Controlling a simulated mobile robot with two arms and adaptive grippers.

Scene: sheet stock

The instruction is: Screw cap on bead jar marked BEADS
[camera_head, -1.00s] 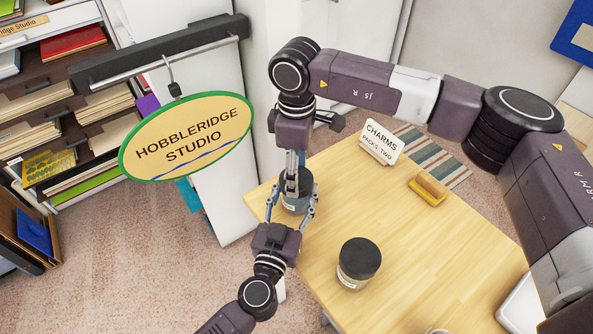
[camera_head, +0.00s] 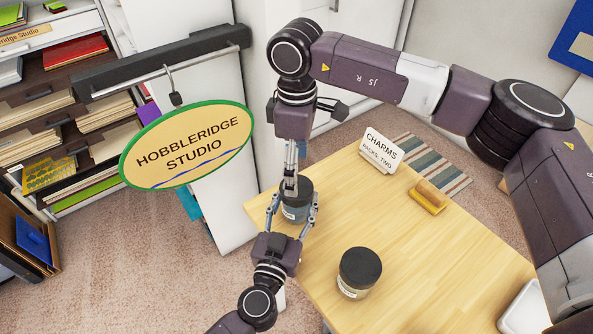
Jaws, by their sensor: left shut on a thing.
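A jar (camera_head: 294,213) with a pale label stands at the left edge of the wooden table, and its label is too small to read. A dark cap (camera_head: 305,188) sits at its top; whether it is threaded on cannot be told. My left gripper (camera_head: 294,208) reaches from below and is shut on the jar, one finger on each side. My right gripper (camera_head: 290,190) points down from above at the cap. Its fingers show edge-on, so their grip on the cap is unclear. A second jar (camera_head: 352,287) with a black lid (camera_head: 360,266) stands nearer and to the right.
A CHARMS sign (camera_head: 380,150) stands at the table's far edge, with a yellow and brown block (camera_head: 428,196) right of it. The table (camera_head: 440,260) is clear between the block and the second jar. A hanging HOBBLERIDGE STUDIO sign (camera_head: 187,146) is at left.

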